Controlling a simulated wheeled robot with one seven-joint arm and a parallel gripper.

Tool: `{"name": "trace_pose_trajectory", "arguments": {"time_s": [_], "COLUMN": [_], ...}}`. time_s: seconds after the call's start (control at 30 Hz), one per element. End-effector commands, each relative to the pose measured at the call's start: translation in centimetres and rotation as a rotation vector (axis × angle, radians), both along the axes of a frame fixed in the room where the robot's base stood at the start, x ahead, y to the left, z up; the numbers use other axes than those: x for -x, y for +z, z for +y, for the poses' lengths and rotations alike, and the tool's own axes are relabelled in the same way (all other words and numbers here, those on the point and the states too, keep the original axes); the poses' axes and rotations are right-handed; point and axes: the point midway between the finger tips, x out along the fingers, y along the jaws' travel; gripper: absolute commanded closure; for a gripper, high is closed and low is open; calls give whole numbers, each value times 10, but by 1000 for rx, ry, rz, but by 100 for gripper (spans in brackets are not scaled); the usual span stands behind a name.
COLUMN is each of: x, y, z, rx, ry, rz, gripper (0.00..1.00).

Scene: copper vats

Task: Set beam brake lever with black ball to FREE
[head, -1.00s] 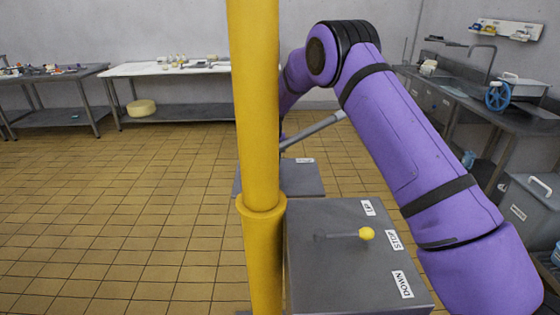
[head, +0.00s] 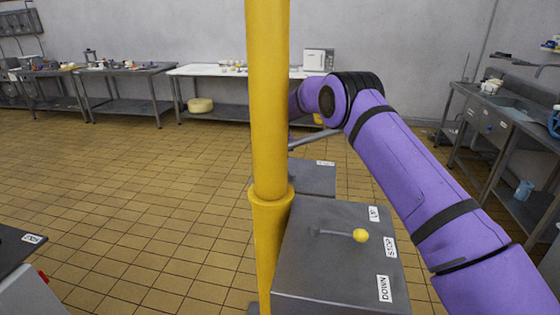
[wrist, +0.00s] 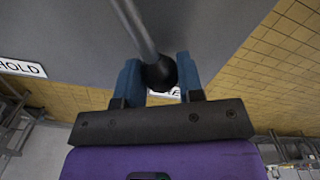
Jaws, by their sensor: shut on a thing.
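The beam brake lever (wrist: 137,30) is a grey rod ending in a black ball (wrist: 160,75) in the wrist view. My gripper (wrist: 159,78) has its two blue fingers on either side of the ball, shut on it. A HOLD label (wrist: 22,68) is on the grey plate at the left. A second label, mostly hidden behind the ball and fingers, shows only part of its letters.
A yellow post (head: 268,110) stands in front. A nearer grey box (head: 330,270) carries a yellow-ball lever (head: 360,236) and UP, STOP and DOWN labels. A white-topped table (head: 240,72) is at the back wall. A sink bench (head: 515,120) is right. The tiled floor is open at left.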

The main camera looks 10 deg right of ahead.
Motion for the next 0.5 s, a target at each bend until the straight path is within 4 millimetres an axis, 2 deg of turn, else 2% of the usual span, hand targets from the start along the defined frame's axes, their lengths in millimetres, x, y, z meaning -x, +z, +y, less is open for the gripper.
{"name": "trace_pose_trajectory", "arguments": {"time_s": [0.27, 0.3, 0.37, 0.5], "x": [1, 1, 1, 0], "y": [1, 1, 0, 0], "z": [3, 4, 3, 2], "rx": [-4, -4, -3, -2], "ry": [3, 3, 3, 2], "rz": [-1, -1, -1, -1], "gripper": [100, 56, 42, 41]}}
